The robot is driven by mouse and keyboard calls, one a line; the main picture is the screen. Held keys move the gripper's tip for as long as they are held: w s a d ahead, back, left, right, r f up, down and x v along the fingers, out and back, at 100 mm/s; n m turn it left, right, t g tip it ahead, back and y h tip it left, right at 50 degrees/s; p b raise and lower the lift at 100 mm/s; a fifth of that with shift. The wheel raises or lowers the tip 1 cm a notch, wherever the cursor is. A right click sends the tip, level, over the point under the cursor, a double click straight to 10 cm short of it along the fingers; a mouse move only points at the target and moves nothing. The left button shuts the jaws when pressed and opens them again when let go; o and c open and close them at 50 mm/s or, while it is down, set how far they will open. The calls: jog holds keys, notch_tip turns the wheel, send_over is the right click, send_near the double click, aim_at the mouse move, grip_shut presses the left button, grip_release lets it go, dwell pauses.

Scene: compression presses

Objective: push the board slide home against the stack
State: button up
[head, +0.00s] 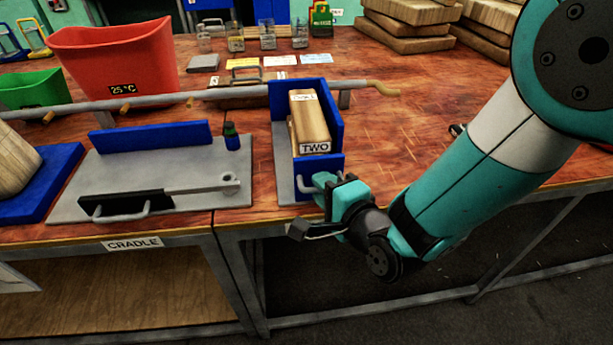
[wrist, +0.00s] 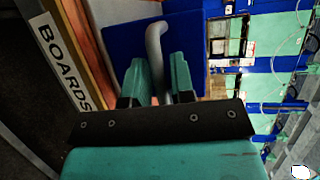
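The board slide (head: 330,163) is a blue plate with a bent grey metal handle (head: 308,187), at the front of the blue-walled board fixture (head: 335,115). The stack (head: 312,120) is a pale wooden block labelled TWO, lying inside the fixture with its labelled end just behind the slide. Any gap between slide and stack is hard to judge. My gripper (head: 326,192) is at the front of the slide. In the wrist view, the teal fingers (wrist: 159,85) close on both sides of the handle (wrist: 155,45), with the blue slide (wrist: 130,42) beyond.
A grey plate with a blue bar, the cradle (head: 160,185), stands left of the fixture. A red bin (head: 115,65) is at back left, wooden slabs (head: 400,35) at back right. The table right of the fixture is mostly clear.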

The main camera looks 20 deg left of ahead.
jog(key=shift+c, duration=0.2)
grip_shut()
jog(key=shift+w+a, duration=0.55)
jog(key=shift+w, duration=0.3)
jog(key=shift+w+a, duration=0.5)
jog(key=shift+w, duration=0.3)
jog(key=shift+o, duration=0.2)
grip_release()
jog(key=b+v, duration=1.7)
jog(key=b, duration=0.3)
jog(key=shift+d, duration=0.2)
